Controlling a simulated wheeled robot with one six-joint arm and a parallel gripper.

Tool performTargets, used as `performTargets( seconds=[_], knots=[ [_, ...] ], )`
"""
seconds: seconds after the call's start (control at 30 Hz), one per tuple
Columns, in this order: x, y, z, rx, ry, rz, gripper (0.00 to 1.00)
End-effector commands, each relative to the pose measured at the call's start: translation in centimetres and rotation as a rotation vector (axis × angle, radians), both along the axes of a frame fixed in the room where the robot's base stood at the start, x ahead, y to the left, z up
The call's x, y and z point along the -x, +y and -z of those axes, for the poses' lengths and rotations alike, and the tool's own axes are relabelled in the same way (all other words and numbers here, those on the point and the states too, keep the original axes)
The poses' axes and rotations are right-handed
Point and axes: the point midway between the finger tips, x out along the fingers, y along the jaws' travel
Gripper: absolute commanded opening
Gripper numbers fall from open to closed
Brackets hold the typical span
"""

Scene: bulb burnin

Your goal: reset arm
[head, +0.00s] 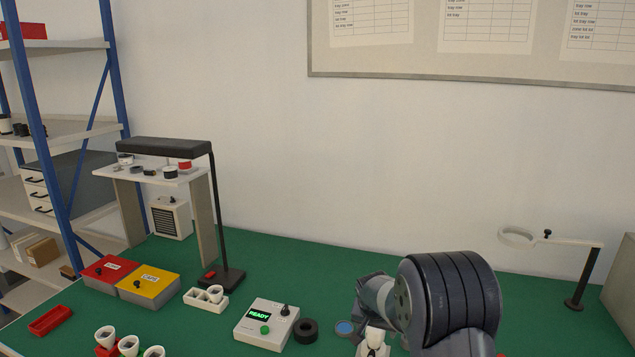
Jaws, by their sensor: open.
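My arm (450,300) rises at the lower right, with a thick dark, ribbed joint and grey links. My gripper's fingers cannot be made out; they are hidden behind the arm or lie outside the picture. A small white piece (372,341) shows just below the grey link, and I cannot tell what it is. A grey control box (267,327) with a lit "READY" screen, a green button and a black knob stands on the green bench (300,258), left of my arm. Several white cups or bulbs (129,345) stand at the lower left.
A red box (108,270) and a yellow box (155,285) sit left of a black lamp (212,220). A white socket block (205,299), a black ring (306,330) and a red tray (50,320) lie nearby. A ring stand (582,285) stands right. The back middle bench is clear.

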Motion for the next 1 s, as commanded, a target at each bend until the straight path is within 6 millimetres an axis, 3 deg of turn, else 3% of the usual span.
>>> performTargets(
  seconds=[0.17,0.7,1.0],
  knots=[
    [0.5,0.1,-1.3,0.001,-0.005,-0.052,0.71],
    [3.6,1.2,-8.6,0.001,-0.003,-0.049,0.71],
    [4.1,1.3,-9.8,0.001,0.0,-0.049,0.71]
  ],
)
